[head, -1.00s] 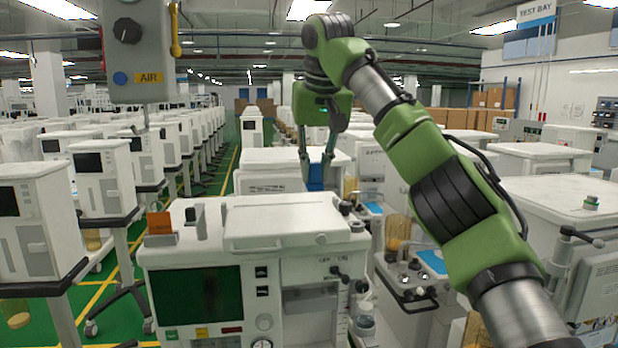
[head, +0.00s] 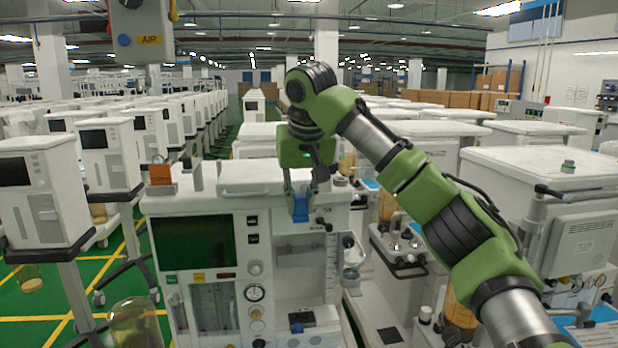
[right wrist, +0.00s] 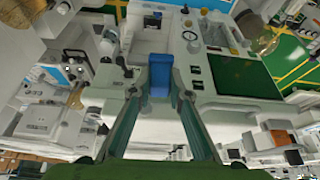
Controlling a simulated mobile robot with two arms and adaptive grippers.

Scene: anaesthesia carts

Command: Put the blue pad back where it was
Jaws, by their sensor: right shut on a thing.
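The blue pad (head: 300,208) is between the fingers of my right gripper (head: 300,204), which is shut on it. It hangs in front of the upper right front of the nearest anaesthesia cart (head: 235,210), clear of the work surface below. In the right wrist view the pad (right wrist: 159,79) shows between the two long fingers, with the cart's front beyond it. Whether the pad touches the cart cannot be told. My left gripper is not in view.
A dark block with a blue part (head: 302,318) is low on the cart's front. An orange block (head: 160,174) stands on its top left. Gauges and knobs crowd the front. Other carts (head: 540,185) stand close on the right. An AIR pendant (head: 140,35) hangs upper left.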

